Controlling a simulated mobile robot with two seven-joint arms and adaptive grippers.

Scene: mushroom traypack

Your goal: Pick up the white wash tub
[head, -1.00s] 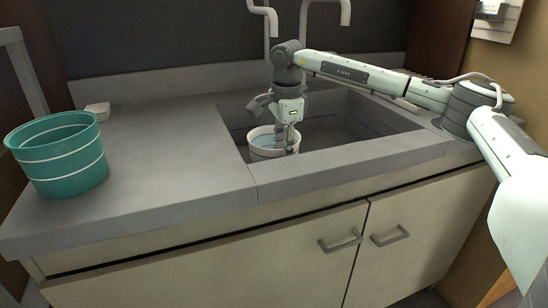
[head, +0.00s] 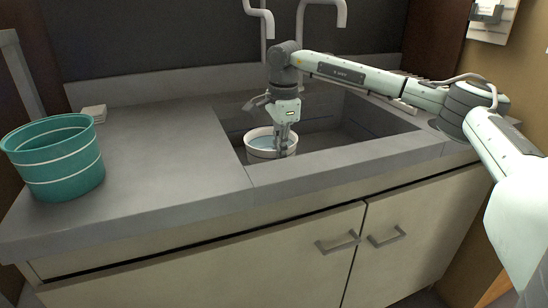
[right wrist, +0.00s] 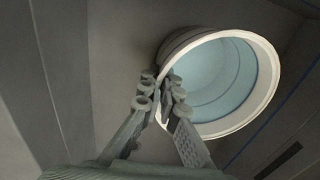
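The white wash tub (head: 259,153) stands in the sink basin, near its left side, with a pale blue inside. In the right wrist view the tub (right wrist: 262,48) opens toward the camera, its rim whole except where the fingers cover it. My right gripper (head: 283,152) reaches down from above at the tub's right front side. In the right wrist view its fingers (right wrist: 160,88) are close together on either side of the tub's rim, looking shut on the wall. The exact contact is partly hidden by the fingers. My left gripper is not in view.
The sink (head: 395,125) has a counter edge in front and two taps (head: 322,12) behind. A teal bucket with white stripes (head: 60,165) stands on the counter's left end, near a small pale stack (head: 95,113). The counter between bucket and sink is clear.

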